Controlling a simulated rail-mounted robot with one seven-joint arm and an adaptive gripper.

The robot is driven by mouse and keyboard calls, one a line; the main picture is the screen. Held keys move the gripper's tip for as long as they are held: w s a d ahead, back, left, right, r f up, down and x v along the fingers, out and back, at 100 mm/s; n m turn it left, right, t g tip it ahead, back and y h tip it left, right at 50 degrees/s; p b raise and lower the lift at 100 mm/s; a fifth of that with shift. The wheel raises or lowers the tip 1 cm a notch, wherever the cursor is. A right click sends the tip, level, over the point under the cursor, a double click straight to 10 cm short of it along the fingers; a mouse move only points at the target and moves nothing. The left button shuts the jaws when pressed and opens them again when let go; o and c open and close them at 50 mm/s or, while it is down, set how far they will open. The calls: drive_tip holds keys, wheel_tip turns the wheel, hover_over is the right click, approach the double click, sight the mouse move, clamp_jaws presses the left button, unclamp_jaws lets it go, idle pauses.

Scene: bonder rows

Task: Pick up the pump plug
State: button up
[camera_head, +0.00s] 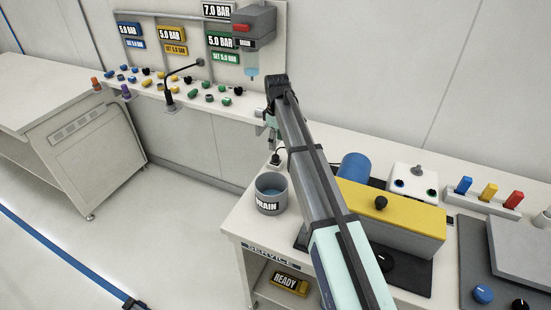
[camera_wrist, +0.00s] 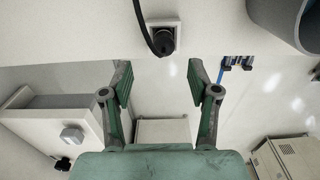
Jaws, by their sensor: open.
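The pump plug is black with a black cable; in the wrist view the plug (camera_wrist: 164,42) sits in a square white socket (camera_wrist: 177,27) on a pale surface. In the head view the plug (camera_head: 275,158) is at the back left corner of the service bench (camera_head: 240,215), behind the drain cup. My gripper (camera_wrist: 160,75) is open and empty, its two fingers apart. In the wrist view the plug lies beyond the fingertips, between their lines. In the head view my gripper (camera_head: 270,128) is above the plug, partly hidden by my arm.
A grey drain cup (camera_head: 271,190) stands close in front of the plug. Behind is a panel shelf (camera_head: 225,112) with several coloured fittings and a dispenser (camera_head: 255,28).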

sight(275, 155)
drive_tip(key=shift+f, duration=1.35)
drive_tip(key=shift+s+a+f+p, duration=0.15)
drive_tip(key=shift+f+p, duration=0.6)
drive_tip(key=shift+f, duration=0.55)
drive_tip(key=shift+s+a+f+p, duration=0.1)
drive_tip(key=shift+f+p, duration=0.6)
drive_tip(key=shift+f, duration=0.55)
clamp_jaws()
